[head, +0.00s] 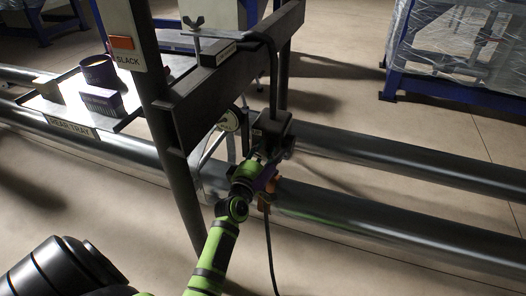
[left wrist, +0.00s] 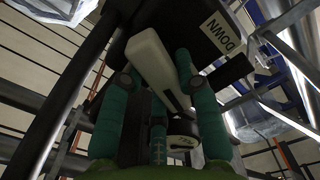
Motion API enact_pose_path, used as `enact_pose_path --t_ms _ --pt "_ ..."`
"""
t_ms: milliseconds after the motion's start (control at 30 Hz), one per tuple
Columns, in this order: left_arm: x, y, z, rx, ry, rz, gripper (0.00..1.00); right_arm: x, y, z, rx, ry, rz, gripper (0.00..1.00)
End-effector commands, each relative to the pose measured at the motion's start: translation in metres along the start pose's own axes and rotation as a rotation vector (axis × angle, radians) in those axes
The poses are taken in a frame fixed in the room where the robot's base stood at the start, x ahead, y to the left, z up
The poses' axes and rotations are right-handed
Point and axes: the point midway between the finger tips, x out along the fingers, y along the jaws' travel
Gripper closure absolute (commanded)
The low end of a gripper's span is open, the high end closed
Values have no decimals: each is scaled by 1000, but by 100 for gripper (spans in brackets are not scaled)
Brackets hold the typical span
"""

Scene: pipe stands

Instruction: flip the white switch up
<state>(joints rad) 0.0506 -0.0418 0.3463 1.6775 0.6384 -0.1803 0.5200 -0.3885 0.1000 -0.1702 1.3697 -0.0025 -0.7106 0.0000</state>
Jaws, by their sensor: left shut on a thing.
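The white switch (left wrist: 155,65) is a pale lever on a dark body, seen close up in the left wrist view. A white label reading DOWN (left wrist: 222,36) is beside it. My left gripper (left wrist: 158,85) has its teal fingers on both sides of the lever and is shut on it. In the head view my left gripper (head: 262,166) is up against a dark box (head: 272,130) on the pipe stand, and the switch is hidden there. I cannot tell the lever's exact angle. My right gripper is in neither view.
A dark frame (head: 215,98) with a SLACK sign (head: 128,60) stands left of the box. Large pipes (head: 390,222) run behind. A tray (head: 108,124) holds a purple cup (head: 98,74) and block (head: 102,102). A cable (head: 270,250) hangs down.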

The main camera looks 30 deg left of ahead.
Motion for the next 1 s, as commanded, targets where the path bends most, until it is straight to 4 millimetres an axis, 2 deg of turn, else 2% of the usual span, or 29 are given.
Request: enact_pose_path --t_ms 300,633,667,700,733,1000 --pt "0 3 2 247 -4 -2 100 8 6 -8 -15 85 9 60" --pt "0 2 3 267 -4 0 100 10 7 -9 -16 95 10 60" --pt "0 2 3 267 -4 0 64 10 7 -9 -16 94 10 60" --pt "0 2 3 267 -4 0 48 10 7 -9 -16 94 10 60" --pt "0 2 3 266 -4 0 43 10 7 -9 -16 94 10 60" --pt "0 2 2 264 -2 0 43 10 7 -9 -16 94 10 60"
